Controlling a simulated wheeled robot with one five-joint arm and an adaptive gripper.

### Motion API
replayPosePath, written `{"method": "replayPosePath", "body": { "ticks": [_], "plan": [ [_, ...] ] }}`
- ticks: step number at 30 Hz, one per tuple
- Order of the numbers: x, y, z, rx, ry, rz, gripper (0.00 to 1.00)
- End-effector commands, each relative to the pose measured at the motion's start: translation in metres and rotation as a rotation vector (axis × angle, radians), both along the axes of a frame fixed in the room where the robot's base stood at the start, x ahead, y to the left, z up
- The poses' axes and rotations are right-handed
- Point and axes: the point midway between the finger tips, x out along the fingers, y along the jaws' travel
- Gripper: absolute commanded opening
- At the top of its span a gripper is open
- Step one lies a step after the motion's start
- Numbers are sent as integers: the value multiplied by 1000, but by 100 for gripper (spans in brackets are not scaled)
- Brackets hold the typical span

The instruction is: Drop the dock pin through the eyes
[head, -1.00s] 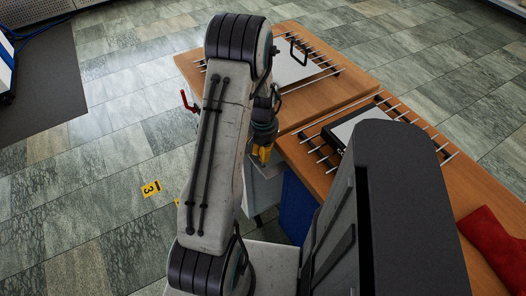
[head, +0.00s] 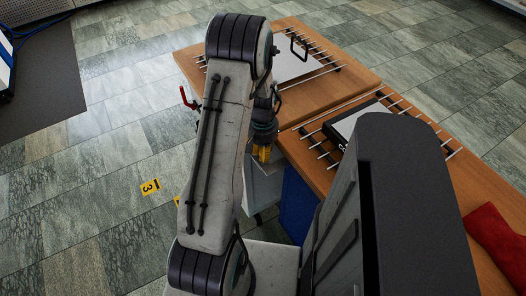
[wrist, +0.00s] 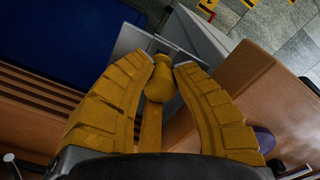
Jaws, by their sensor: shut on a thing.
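My gripper (wrist: 166,62) has yellow ribbed fingers. In the wrist view they are closed in around a yellow pin-like piece with a rounded head (wrist: 161,88), likely the dock pin. Its lower part runs down between the fingers toward the palm. In the head view my gripper (head: 262,153) hangs by the left corner of the near wooden table, above a grey box-like part (head: 262,182). A grey metal edge (wrist: 136,38) lies beyond the fingertips in the wrist view. I cannot make out the eyes in either view.
The near wooden table (head: 308,172) carries rails and a dark-framed white plate (head: 352,122). The far table (head: 215,92) has a handled plate (head: 300,62). A red lever (head: 187,97) stands at its side. A red cloth (head: 495,238) lies at right. Floor at left is open.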

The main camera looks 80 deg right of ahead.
Motion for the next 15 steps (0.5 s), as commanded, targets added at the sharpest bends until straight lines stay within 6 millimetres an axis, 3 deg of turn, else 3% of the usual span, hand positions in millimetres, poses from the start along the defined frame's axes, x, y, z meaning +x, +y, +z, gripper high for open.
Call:
{"method": "replayPosePath", "body": {
  "ticks": [8,9,15],
  "plan": [
    [0,0,-7,0,0,0,0],
    [0,0,-7,0,0,0,25],
    [0,0,-6,0,0,0,43]
  ]
}}
